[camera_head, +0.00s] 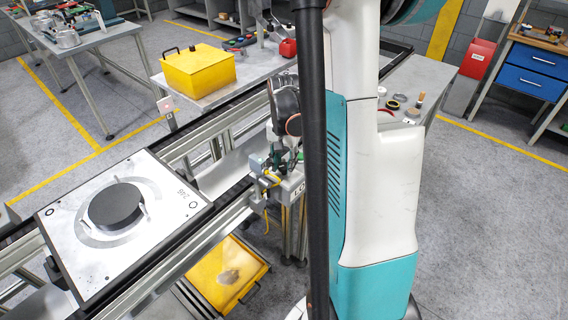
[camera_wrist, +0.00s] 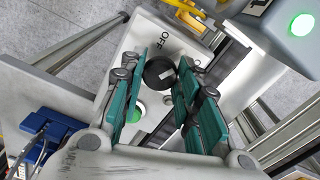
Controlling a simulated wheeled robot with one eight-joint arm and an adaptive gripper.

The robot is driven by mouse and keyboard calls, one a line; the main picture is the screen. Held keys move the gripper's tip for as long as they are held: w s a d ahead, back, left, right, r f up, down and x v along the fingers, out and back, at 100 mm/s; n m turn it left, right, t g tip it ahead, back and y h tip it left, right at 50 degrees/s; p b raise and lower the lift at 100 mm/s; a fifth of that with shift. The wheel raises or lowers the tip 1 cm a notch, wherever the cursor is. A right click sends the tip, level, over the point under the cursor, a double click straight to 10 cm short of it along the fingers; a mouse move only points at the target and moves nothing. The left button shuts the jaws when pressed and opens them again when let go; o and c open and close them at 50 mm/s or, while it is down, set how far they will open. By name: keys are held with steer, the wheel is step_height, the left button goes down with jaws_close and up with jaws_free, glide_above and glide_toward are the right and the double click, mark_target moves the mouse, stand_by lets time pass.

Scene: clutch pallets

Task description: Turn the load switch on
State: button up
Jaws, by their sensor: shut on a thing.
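In the wrist view, the load switch is a round black knob (camera_wrist: 160,74) with a pale mark, set on a light grey panel (camera_wrist: 133,45). The word OFF is printed on the panel just above the knob. My gripper (camera_wrist: 161,80) has its teal fingers on both sides of the knob and is shut on it. In the head view, my gripper (camera_head: 284,160) is at the small grey switch box (camera_head: 291,188) beside the conveyor rail. The knob itself is hidden there.
A green light (camera_wrist: 302,24) glows at the upper right of the wrist view. A green button (camera_wrist: 137,112) sits below the knob. In the head view, a pallet (camera_head: 70,229) with a black disc lies on the conveyor at left, and a yellow box (camera_head: 198,70) stands behind.

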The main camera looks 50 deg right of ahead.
mark_target(284, 165)
steer(key=m, duration=0.6)
steer(key=shift+b, duration=0.35)
steer(key=shift+m, duration=0.3)
steer(key=o, duration=1.1)
step_height(284, 165, up, 12)
stand_by(0.5)
